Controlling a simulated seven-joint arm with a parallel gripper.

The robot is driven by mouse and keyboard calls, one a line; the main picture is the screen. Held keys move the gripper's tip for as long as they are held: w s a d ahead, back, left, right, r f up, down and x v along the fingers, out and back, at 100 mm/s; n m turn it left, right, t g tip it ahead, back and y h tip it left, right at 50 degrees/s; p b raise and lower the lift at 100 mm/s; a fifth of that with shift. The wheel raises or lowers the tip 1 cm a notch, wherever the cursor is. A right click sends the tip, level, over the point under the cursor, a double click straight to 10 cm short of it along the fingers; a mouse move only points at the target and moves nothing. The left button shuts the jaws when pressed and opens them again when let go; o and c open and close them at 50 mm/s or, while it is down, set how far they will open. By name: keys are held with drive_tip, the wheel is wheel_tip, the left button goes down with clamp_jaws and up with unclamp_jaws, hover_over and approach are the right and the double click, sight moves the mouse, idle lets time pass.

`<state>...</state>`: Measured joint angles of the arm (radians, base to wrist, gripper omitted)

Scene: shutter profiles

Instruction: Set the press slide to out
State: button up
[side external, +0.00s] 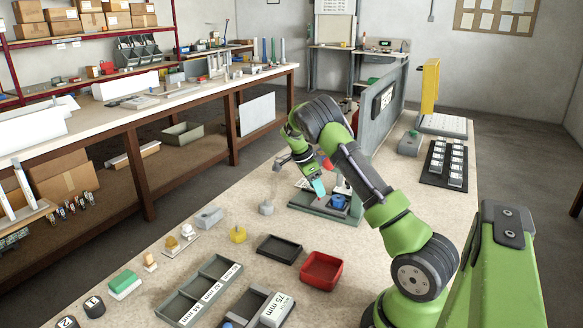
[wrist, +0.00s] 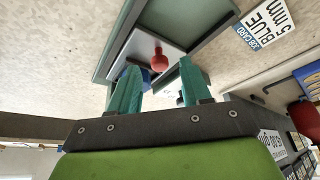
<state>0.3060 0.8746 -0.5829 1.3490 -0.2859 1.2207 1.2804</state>
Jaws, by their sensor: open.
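The press fixture has a green base (side external: 313,211) and stands on the bench below my gripper (side external: 318,187). In the wrist view a light grey plate (wrist: 140,48) with a round red knob (wrist: 158,60) sits against a green-framed tray (wrist: 190,20); the plate looks like the press slide. My gripper (wrist: 160,88) is open, its teal fingers apart with nothing between them. The red knob shows beyond the fingertips, between them in the picture; I cannot tell the gap in depth. A blue part (side external: 338,201) sits in the fixture. The arm hides some of it.
A dark tray (side external: 278,249) and a red bin (side external: 322,270) stand in front of the fixture. A grey upright panel (side external: 384,105) stands behind it. A label card (wrist: 265,25) lies near the tray in the wrist view.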

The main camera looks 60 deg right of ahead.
drive_tip(key=shift+x, duration=0.75)
clamp_jaws()
